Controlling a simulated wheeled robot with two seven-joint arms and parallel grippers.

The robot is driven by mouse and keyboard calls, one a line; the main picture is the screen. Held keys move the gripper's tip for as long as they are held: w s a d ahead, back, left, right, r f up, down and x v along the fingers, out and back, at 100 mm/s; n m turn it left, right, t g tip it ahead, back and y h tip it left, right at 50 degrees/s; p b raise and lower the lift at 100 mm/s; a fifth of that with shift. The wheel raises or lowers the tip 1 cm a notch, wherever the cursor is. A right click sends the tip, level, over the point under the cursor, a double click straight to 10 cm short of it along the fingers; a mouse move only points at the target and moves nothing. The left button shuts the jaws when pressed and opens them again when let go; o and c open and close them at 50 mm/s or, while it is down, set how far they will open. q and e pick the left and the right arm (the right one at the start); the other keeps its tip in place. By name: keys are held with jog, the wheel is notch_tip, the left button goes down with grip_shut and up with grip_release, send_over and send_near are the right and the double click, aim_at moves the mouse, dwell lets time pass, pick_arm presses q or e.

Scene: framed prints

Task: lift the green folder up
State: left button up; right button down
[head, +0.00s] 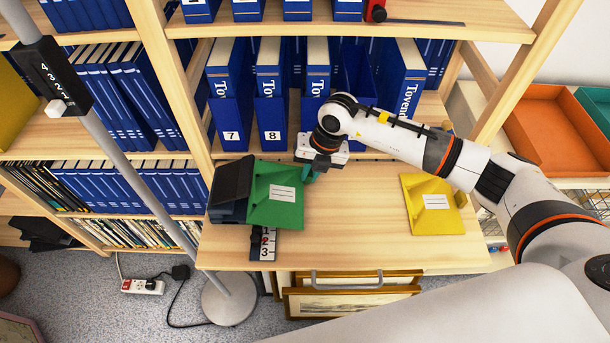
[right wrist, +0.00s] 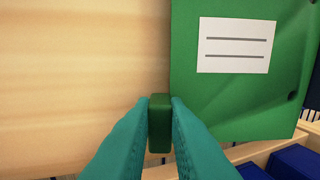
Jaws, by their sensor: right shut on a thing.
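The green folder (head: 262,208) with a white label is at the left part of the wooden pull-out surface, beside a dark folder. Its green face (right wrist: 225,110) fills the upper right of the right wrist view. My right gripper (head: 311,177) is at the folder's right side, its teal fingers (right wrist: 160,108) shut on a narrow green piece at the folder's edge. Whether the folder is clear of the surface I cannot tell. My left gripper is not in view.
The dark folder (head: 230,180) touches or overlaps the green folder's left side. A yellow folder (head: 432,208) lies at the right of the wooden surface (head: 350,225). Blue binders (head: 270,85) stand on the shelf behind. A grey pole (head: 150,180) stands at left.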

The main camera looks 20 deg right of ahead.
jog(key=r, duration=0.2)
jog(key=shift+s+a+r, duration=0.1)
jog(key=shift+s+r, duration=0.2)
jog(key=shift+r, duration=0.1)
jog(key=s+a, duration=0.1)
jog(key=s, duration=0.4)
jog(key=s+a+b, duration=0.1)
jog(key=s+a, duration=0.1)
jog(key=s, duration=0.4)
jog(key=s+a+b, duration=0.1)
jog(key=s, duration=0.4)
jog(key=shift+s+a, duration=0.4)
jog(key=shift+r, duration=0.1)
jog(key=shift+r+p, duration=1.8)
jog(key=shift+r, duration=1.15)
